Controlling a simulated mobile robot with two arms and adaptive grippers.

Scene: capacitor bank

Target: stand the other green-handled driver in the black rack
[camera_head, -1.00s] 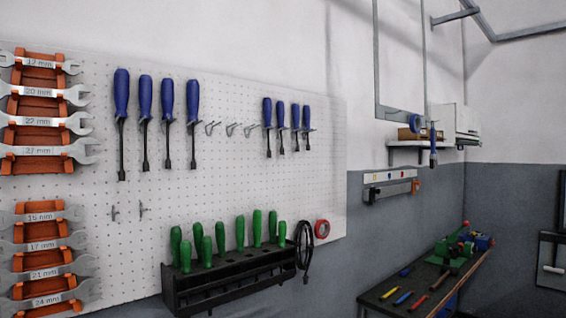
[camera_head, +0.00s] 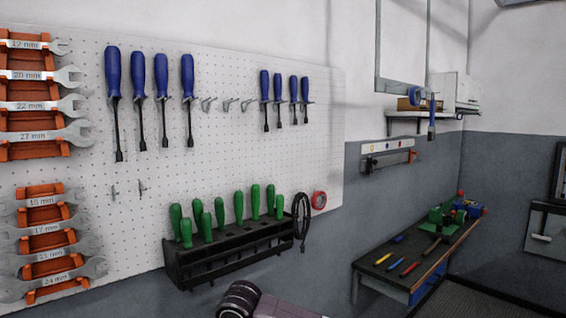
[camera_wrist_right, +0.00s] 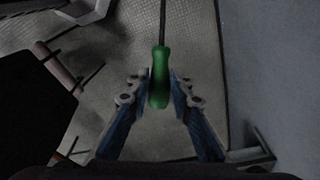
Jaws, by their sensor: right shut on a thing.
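The black rack (camera_head: 228,262) is fixed low on the white pegboard in the head view. Several green-handled drivers (camera_head: 238,206) stand in it, most in the back row and a few at the left of the front row. The right part of its front row looks empty. In the right wrist view my right gripper (camera_wrist_right: 159,78) is shut on a green-handled driver (camera_wrist_right: 159,88), its handle between the fingers and its shaft pointing away from the camera. This driver does not show in the head view. My left gripper is in neither current view.
Blue-handled drivers (camera_head: 162,75) hang above the rack. A black cable loop (camera_head: 302,215) and a red tape roll (camera_head: 319,200) hang at its right. Wrenches (camera_head: 45,108) hang at the left. A bench (camera_head: 420,262) with tools stands at the right. Part of my arm shows below the rack.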

